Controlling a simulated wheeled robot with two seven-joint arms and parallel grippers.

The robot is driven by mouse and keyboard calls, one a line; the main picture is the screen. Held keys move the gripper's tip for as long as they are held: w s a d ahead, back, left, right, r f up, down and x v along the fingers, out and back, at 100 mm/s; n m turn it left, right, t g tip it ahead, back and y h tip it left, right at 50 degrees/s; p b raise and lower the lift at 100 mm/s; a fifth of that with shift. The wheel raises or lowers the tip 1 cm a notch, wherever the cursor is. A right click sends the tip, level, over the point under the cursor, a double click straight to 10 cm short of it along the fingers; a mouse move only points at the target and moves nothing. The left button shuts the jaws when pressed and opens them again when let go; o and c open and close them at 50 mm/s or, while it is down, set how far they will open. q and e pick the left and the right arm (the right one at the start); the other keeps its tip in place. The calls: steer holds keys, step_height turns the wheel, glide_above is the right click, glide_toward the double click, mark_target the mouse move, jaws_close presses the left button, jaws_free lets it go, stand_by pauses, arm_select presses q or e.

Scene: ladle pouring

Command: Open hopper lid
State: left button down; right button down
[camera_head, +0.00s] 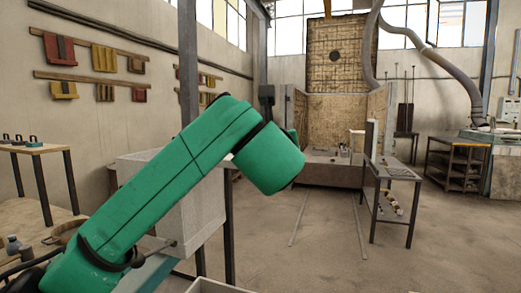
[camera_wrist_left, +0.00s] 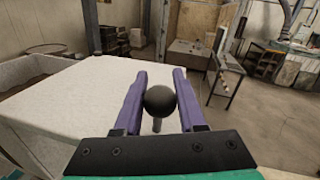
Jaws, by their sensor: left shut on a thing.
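The hopper is a pale grey-white box (camera_head: 200,218), partly hidden behind my green left arm in the head view. In the left wrist view its broad pale surface (camera_wrist_left: 75,98) lies ahead and to the left of the fingers. My left gripper (camera_wrist_left: 160,92) has two purple fingers, one on each side of a round black knob (camera_wrist_left: 160,101) on a short stem. It is shut on this knob. In the head view the left gripper is hidden behind the arm. I cannot tell how far the lid is raised. My right gripper is not in view.
A dark post (camera_head: 188,70) stands behind my arm. A metal side table (camera_head: 397,172) stands at the right, with a walled booth (camera_head: 335,115) behind it. A small table (camera_head: 35,148) is at the far left. The floor (camera_head: 310,255) between is mostly clear.

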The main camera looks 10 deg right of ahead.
arm_select(q)
steer(key=shift+w+d+y, duration=0.15)
steer(key=shift+d+y, duration=0.15)
steer(key=shift+w+d+n+y, duration=0.25)
steer(key=shift+d+n+y, duration=0.05)
steer(key=shift+d+n, duration=0.15)
steer(key=shift+w+d+r+b, duration=0.1)
steer(key=shift+b, duration=0.2)
steer(key=c, duration=0.5)
jaws_free()
steer(key=shift+w, duration=0.1)
